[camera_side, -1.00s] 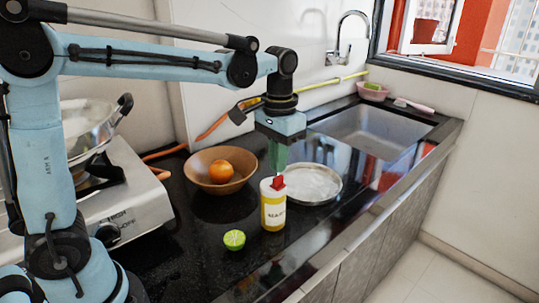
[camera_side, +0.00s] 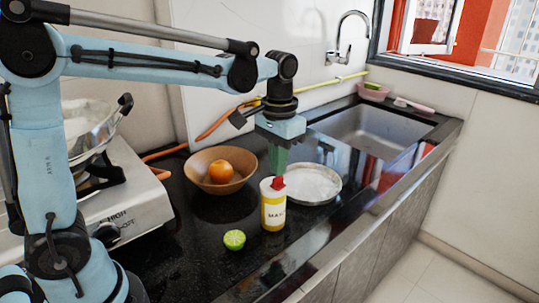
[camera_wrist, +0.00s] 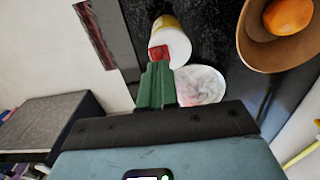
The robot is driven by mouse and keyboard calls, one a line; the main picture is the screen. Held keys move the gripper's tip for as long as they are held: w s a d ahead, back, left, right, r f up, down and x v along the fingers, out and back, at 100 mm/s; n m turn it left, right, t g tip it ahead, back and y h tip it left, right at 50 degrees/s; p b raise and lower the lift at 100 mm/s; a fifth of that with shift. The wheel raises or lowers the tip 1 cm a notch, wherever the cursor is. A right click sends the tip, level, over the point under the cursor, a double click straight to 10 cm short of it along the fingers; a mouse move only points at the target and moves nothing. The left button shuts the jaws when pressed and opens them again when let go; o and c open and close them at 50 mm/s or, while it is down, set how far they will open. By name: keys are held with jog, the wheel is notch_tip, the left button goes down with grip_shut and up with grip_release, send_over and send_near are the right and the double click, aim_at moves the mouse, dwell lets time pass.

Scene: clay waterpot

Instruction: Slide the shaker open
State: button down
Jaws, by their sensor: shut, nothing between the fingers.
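The shaker (camera_side: 273,208) is a white and yellow container with a label, standing upright on the black counter. A red slider (camera_side: 278,183) sits on its white top. My gripper (camera_side: 281,172) is shut with nothing between its green fingers. It points down, and its tips are at the red slider. In the wrist view the shaker (camera_wrist: 170,42) is beyond the green fingers (camera_wrist: 157,66), whose tips meet or overlap the red slider (camera_wrist: 158,53). I cannot tell whether they press on it.
A brown bowl (camera_side: 205,184) with an orange (camera_side: 221,171) stands to the left behind the shaker. A lime half (camera_side: 235,240) lies at its front left. A white plate (camera_side: 328,197) is close on its right. The stove (camera_side: 125,205) is at left, the sink (camera_side: 365,135) at back right.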

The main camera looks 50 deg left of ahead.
jog(key=shift+f, duration=0.55)
dwell(1.1)
jog(key=shift+s+a, duration=0.1)
jog(key=shift+a, duration=1.35)
dwell(1.4)
notch_tip(320, 180, up, 7)
dwell(1.2)
jog(key=shift+s, duration=0.1)
jog(key=t, duration=0.7)
send_near(269, 181)
jog(key=s+f, duration=0.1)
jog(key=s, duration=0.1)
jog(key=s+f, duration=0.2)
jog(key=shift+s+d+f, duration=0.2)
jog(key=shift+s, duration=0.2)
